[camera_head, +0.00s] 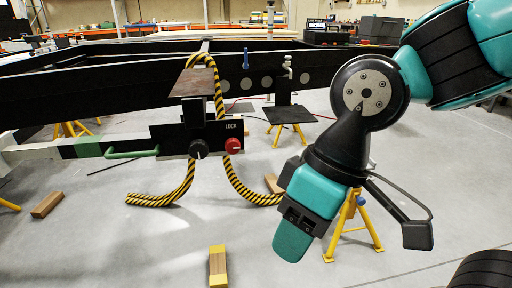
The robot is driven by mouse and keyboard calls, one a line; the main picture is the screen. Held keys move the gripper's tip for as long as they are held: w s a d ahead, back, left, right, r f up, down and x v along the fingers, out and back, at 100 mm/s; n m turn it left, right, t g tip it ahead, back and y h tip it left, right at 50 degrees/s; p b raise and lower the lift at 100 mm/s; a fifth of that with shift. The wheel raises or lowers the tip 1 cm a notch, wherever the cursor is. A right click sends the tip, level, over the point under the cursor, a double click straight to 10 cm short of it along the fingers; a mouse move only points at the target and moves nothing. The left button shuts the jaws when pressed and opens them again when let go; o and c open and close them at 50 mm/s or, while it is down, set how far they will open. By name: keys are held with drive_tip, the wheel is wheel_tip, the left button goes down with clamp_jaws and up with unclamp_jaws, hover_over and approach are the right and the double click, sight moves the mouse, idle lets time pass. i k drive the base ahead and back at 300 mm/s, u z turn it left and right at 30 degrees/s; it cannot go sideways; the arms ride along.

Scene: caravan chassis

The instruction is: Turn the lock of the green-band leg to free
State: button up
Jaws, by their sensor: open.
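The green-band leg (40,152) lies level at the left, a pale bar with a green band (88,147) and a green handle (132,154). It runs into a black housing under the dark chassis rail. Which knob is the lock I cannot tell. My gripper (293,240) is open, pointing down, to the right of and below the knobs and apart from them. Its fingers largely overlap in this view.
A black-and-yellow striped hose (238,185) loops over the housing and hangs on both sides of the knobs. A rusty plate (192,83) sits above. Yellow stands (354,225) and wooden blocks (217,265) are on the floor. Open grey floor lies in front of the housing.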

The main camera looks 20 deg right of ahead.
sight(233, 146)
drive_tip(key=z, duration=2.05)
drive_tip(key=k, duration=0.75)
drive_tip(key=u, duration=1.15)
